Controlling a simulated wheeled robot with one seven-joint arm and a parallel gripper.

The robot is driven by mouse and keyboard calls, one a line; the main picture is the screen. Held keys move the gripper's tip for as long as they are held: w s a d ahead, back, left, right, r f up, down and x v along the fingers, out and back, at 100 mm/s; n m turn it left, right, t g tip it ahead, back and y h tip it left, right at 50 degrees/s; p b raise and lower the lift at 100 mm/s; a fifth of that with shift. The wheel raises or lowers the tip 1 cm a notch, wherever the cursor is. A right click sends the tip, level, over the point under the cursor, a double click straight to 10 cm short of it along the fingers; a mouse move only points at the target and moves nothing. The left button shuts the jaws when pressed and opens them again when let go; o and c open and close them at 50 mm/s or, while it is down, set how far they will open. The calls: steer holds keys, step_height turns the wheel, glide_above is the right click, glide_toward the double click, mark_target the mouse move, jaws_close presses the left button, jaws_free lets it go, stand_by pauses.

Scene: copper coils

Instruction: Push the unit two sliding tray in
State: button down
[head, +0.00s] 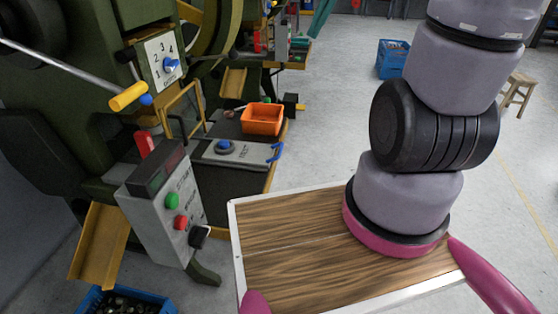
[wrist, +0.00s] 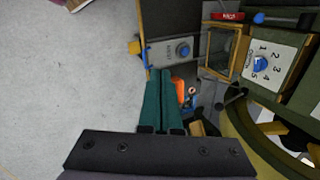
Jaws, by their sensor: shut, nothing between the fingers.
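Two similar green press machines show in the head view. The near one has a grey sliding tray (head: 240,154) with a round blue knob and a blue handle at its right end. An orange bin (head: 262,118) stands beside it. The far machine's grey tray (head: 298,42) is small at the top; no unit number is readable. My gripper's teal fingers (head: 312,36) hang at the top edge, near the far machine. In the wrist view my gripper (wrist: 161,76) is shut and empty, its fingertips close below a grey tray (wrist: 165,52) with a blue knob and a blue handle at left.
A control box (head: 165,200) with buttons and a yellow-handled lever (head: 128,97) stand at left. My wood-topped base fills the front. A blue crate (head: 392,58) and a stool (head: 516,90) stand farther off. The grey floor (head: 330,120) is clear between.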

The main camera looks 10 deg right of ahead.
steer(key=w+d+f+m+g+y, duration=0.35)
steer(key=w+f, duration=0.55)
steer(key=f, duration=0.4)
steer(key=m+t+y, duration=0.9)
steer(key=m, duration=0.4)
glide_toward(256, 157)
steer(key=shift+w+a+n, duration=0.25)
steer(key=shift+a, duration=0.1)
steer(key=x, duration=0.9)
steer(key=shift+f, duration=0.15)
